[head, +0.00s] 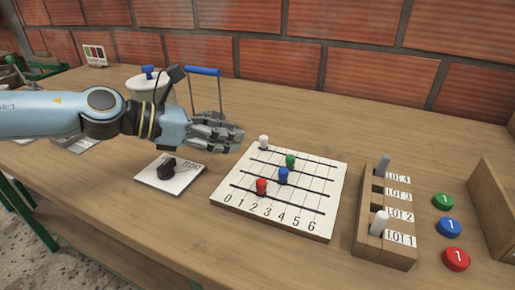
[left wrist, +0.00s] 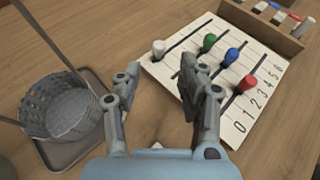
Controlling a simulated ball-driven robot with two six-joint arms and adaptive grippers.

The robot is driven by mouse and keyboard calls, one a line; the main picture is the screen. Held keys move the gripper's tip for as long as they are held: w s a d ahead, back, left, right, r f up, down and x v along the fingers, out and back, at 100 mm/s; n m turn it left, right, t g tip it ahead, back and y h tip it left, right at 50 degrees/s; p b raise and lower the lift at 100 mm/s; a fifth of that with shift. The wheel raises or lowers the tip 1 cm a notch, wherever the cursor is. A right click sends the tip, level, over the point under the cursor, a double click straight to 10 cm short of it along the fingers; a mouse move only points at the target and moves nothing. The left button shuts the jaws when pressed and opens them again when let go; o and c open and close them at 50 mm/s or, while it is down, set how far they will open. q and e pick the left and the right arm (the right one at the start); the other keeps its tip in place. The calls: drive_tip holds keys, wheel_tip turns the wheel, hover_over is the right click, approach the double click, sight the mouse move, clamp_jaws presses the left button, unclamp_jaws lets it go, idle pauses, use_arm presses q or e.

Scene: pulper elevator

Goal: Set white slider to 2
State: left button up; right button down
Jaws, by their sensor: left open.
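The white slider (head: 263,141) stands at the left, 0 end of the rearmost slot on the white slider board (head: 222,190). It also shows in the left wrist view (left wrist: 158,47), just beyond my open fingers and apart from them. The board's front edge is numbered 0 to 6. Green (head: 291,159), blue (head: 283,174) and red (head: 261,186) sliders stand in the slots in front. My left gripper (head: 236,135) is open and empty, above the board's back left corner; its fingers (left wrist: 163,80) are spread in the wrist view. My right gripper is not in view.
A dial plate with a black knob (head: 167,168) lies left of the board. A wooden LOT rack (head: 375,247) and several coloured discs (head: 449,227) are to the right. A grey basket (left wrist: 60,110) with a handle stands beside my left gripper. A brick wall (head: 330,50) closes the back.

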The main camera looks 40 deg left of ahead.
sight(256, 151)
use_arm(q)
drive_tip(key=b+x, duration=0.1)
drive_tip(key=x, duration=0.2)
drive_tip(key=shift+a, duration=0.15)
drive_tip(key=x, duration=0.3)
drive_tip(key=shift+w+d+f, duration=0.15)
drive_tip(key=shift+w+d, duration=0.15)
drive_tip(key=shift+w, duration=0.1)
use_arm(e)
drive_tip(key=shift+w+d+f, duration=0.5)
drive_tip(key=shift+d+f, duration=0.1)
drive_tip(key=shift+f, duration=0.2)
use_arm(q)
clamp_jaws()
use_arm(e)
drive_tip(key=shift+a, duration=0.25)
